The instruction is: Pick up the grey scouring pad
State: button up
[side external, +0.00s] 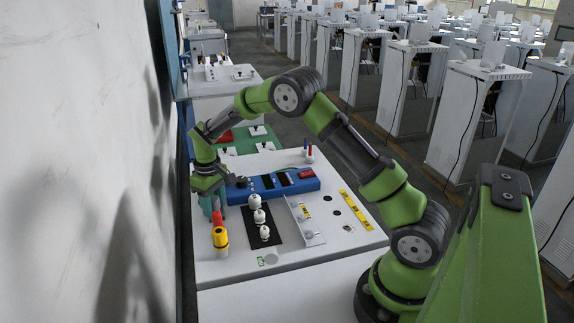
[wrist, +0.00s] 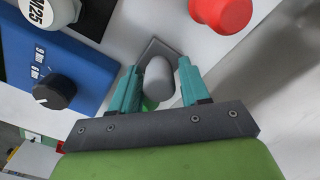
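My gripper (wrist: 159,68) shows two teal fingers standing apart in the wrist view. Between them is a rounded grey piece (wrist: 159,80), in front of a flat dark-grey square (wrist: 152,46). I cannot tell for sure which of these is the grey scouring pad. A gap shows between the grey piece and the right finger; the left finger is close beside it, and I cannot tell if it touches. In the side view my gripper (side external: 211,204) points down near the table's left edge and hides the grey piece.
A blue box (side external: 270,186) with knobs lies close by. A red-topped yellow item (side external: 220,237) stands beside my gripper; its red top (wrist: 222,12) shows in the wrist view. White knobs (side external: 260,217) stand on a black plate. A wall (side external: 90,150) runs along the left.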

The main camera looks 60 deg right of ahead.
aim_at(213, 197)
grip_shut()
jog(key=shift+r, duration=0.1)
notch_tip(213, 197, up, 10)
jog(key=shift+f, duration=0.1)
dwell(0.4)
